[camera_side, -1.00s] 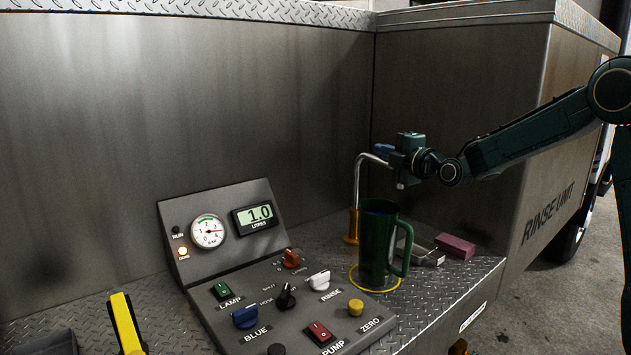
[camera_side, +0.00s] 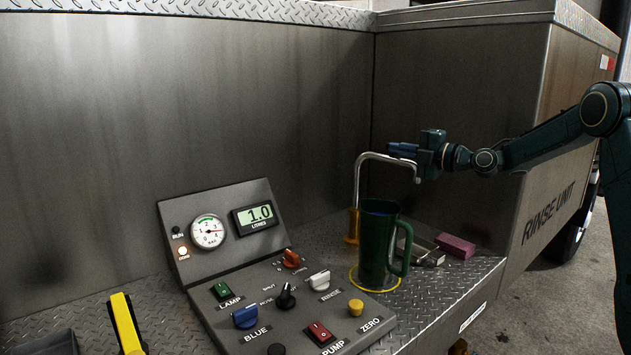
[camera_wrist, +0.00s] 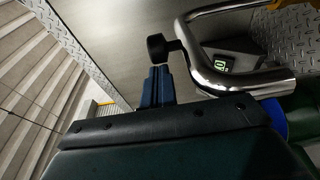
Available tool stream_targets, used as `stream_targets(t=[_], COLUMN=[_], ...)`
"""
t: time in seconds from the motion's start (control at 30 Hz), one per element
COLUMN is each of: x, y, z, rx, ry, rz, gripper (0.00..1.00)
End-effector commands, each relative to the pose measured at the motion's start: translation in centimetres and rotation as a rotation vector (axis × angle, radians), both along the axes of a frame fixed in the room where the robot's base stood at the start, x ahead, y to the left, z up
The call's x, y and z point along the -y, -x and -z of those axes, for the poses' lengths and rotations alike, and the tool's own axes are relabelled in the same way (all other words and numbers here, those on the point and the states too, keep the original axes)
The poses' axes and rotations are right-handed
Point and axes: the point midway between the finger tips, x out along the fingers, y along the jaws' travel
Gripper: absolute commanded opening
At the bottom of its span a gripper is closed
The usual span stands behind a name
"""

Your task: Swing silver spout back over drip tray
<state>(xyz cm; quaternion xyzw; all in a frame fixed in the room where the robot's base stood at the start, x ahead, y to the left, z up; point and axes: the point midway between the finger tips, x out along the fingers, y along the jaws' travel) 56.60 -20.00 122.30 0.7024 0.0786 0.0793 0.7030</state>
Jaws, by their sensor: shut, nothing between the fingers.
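The silver spout (camera_side: 358,185) rises from an orange base (camera_side: 352,228) and bends right.
The control panel (camera_side: 235,305) with switches, knobs and a 1.0 litre display is left of the mug. A pink block (camera_side: 456,246) and a small metal item (camera_side: 427,254) lie right of the mug. A yellow handle (camera_side: 127,322) stands at front left. Steel walls enclose the back.

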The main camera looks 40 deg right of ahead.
Motion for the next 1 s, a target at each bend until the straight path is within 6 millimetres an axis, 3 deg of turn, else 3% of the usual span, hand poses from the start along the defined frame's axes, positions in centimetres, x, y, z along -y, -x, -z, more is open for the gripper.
stream_targets(t=[0.6, 1.0], x=[4.3, 5.4], y=[-0.5, -0.7], z=[0.0, -0.1], rx=[-0.001, 0.003], ry=[0.0, 0.001], rz=[-0.053, -0.041], gripper=[0.0, 0.0])
